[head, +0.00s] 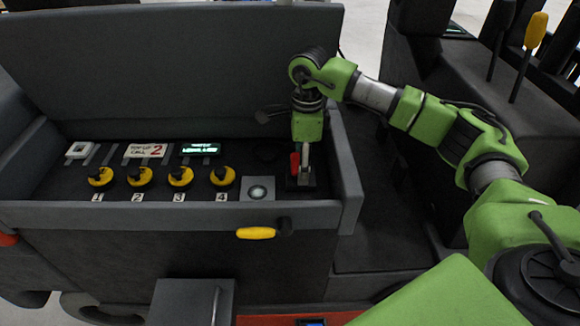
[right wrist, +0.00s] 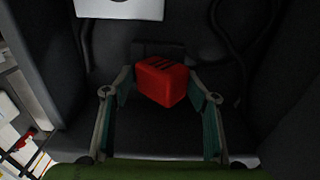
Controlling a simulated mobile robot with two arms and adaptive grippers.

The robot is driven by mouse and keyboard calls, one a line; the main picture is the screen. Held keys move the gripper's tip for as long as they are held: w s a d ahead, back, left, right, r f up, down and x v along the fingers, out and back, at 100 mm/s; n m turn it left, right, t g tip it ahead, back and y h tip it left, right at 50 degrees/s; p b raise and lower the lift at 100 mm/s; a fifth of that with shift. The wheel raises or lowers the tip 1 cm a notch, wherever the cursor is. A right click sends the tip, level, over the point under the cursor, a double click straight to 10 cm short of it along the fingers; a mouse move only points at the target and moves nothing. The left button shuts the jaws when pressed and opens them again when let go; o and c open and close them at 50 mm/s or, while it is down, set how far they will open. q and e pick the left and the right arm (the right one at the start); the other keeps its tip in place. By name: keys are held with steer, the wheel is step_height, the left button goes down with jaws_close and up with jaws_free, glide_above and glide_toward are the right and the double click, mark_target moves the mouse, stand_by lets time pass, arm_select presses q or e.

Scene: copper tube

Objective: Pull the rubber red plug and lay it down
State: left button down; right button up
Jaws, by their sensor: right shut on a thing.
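The red plug (head: 295,163) stands at the right end of the dark control panel, low by a small dark block (head: 301,184). In the right wrist view the plug (right wrist: 162,82) is a red block with dark grooves on top, between the two finger pads. My right gripper (head: 304,166) reaches down onto it from above and is shut on it. The fingers hide part of the plug in the head view. I cannot tell whether the plug's lower end is still seated. My left gripper is not in view.
Left of the plug are a silver round button (head: 257,189), several yellow knobs (head: 180,177) and a green-lit display (head: 199,148). A raised console wall (head: 346,165) stands close on the right. A yellow handle (head: 256,233) juts from the front face.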

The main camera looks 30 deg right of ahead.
steer(key=shift+s+a+r, duration=0.1)
steer(key=shift+a+r, duration=0.1)
steer(key=shift+r, duration=0.05)
jaws_close()
steer(key=shift+a+r+p, duration=0.1)
steer(key=shift+r+p, duration=0.4)
steer(key=shift+r, duration=0.2)
steer(key=shift+d+r+p, duration=0.2)
steer(key=shift+r+p, duration=0.15)
steer(key=shift+r, duration=0.35)
steer(key=shift+r+p, duration=0.7)
steer(key=shift+r, duration=0.65)
steer(key=w+a, duration=0.2)
steer(key=w, duration=0.7)
steer(key=shift+r, duration=0.2)
